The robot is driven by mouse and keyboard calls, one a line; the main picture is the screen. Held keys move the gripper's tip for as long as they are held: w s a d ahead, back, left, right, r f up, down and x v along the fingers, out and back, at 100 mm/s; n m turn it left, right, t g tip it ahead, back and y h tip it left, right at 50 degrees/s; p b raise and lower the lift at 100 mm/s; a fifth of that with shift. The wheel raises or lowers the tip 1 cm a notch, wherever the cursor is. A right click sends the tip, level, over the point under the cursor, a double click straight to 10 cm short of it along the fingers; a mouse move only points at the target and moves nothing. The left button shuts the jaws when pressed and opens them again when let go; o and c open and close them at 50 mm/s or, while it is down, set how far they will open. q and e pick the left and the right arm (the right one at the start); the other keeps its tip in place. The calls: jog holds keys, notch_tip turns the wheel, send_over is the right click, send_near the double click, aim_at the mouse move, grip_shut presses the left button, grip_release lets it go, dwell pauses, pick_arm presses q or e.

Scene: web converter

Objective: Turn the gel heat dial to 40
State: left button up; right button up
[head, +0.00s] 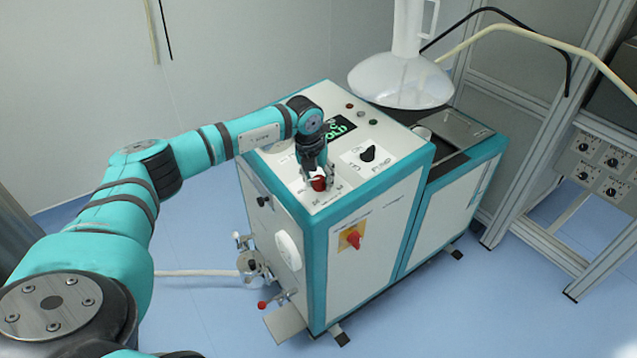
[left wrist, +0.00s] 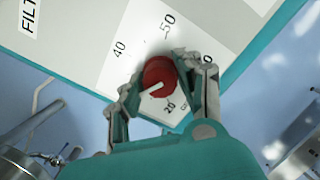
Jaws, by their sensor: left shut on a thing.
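The red dial (head: 319,184) is on the white top panel of the machine, near its front edge. In the left wrist view the red dial (left wrist: 159,76) has a white pointer line aimed to the lower left, between the printed 40 and 20. The 40 (left wrist: 119,48) is at its upper left and the 50 above it; part of the scale is hidden by the fingers. My left gripper (left wrist: 163,88) is shut on the dial, one finger on each side. In the head view my left gripper (head: 317,178) reaches down onto it. My right gripper is out of view.
A black knob (head: 367,153) is right of the dial, with a lit display (head: 341,128) behind. A red-yellow switch (head: 352,238) is on the front. A white hood (head: 400,82) hangs over the back. A metal frame (head: 545,150) stands at right.

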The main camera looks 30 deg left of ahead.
pick_arm(q)
jog(key=m+b, duration=0.2)
jog(key=m, duration=0.4)
jog(key=shift+m, duration=0.3)
jog(key=m+b, duration=0.1)
jog(key=m, duration=0.3)
jog(key=shift+h+b, duration=0.35)
jog(key=shift+h, duration=0.05)
jog(key=shift+m, duration=0.8)
jog(key=shift+r, duration=0.1)
jog(key=shift+a, duration=0.1)
jog(key=o, duration=1.1)
jog(key=shift+o, duration=0.2)
jog(key=v, duration=1.2)
